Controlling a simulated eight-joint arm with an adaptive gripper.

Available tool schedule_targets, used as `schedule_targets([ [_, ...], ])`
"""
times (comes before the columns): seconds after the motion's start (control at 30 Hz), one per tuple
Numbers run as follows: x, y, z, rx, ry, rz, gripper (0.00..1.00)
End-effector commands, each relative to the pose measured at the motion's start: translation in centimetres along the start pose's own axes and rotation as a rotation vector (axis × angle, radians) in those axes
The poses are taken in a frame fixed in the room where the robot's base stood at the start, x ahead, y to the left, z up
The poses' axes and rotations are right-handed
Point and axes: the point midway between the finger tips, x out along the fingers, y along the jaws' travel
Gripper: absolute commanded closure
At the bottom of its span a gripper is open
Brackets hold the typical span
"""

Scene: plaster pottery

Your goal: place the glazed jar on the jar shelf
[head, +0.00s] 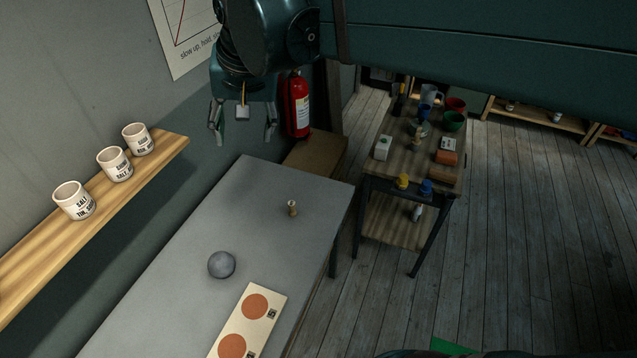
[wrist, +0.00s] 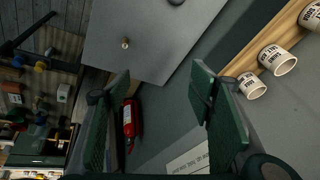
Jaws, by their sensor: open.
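A wooden wall shelf (head: 95,207) on the left carries several white labelled jars; three show in the head view: a near one (head: 74,200), a middle one (head: 115,164) and a far one (head: 139,139). I cannot tell which jar, if any, is the glazed jar. Some of these jars also show at the right of the wrist view (wrist: 277,60). My gripper (head: 243,138) is open and empty, hanging above and beyond the far end of the grey table, right of the shelf. In the wrist view its fingers stand wide apart (wrist: 160,92) with nothing between them.
A red fire extinguisher (head: 299,106) hangs beyond. A cluttered wooden cart (head: 400,165) stands right.

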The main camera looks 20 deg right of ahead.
Motion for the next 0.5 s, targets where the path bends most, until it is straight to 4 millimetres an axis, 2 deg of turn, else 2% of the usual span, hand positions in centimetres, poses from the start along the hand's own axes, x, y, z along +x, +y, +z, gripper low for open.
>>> schedule_targets([
  [0.1,0.0,2.6,1.5,-0.034,0.03,-0.005,0.46],
  [0.5,0.9,10.3,6.6,-0.163,0.134,-0.004,0.46],
])
